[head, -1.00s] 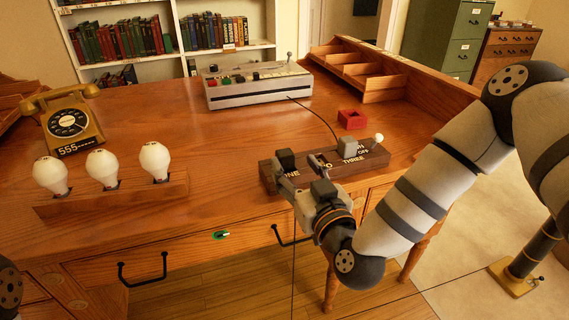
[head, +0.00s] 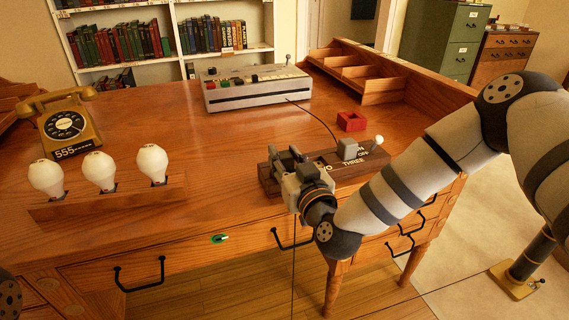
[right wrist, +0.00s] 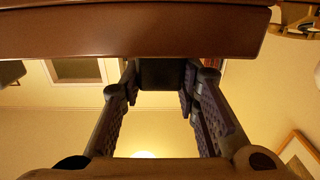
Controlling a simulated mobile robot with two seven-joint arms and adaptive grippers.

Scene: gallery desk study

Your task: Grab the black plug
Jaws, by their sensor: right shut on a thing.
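The black plug (right wrist: 160,75) shows in the right wrist view as a dark block between my right fingers. My right gripper (right wrist: 158,88) is shut on it, with a finger pad on each side. In the head view my right gripper (head: 287,157) is at the left end of the wooden socket strip (head: 325,181), and its fingers mostly hide the plug. I cannot tell whether the plug is still seated in the strip. My left gripper is not in view.
A grey plug (head: 347,149) stands on the strip, near a white-tipped switch (head: 379,140). The desk's middle is clear.

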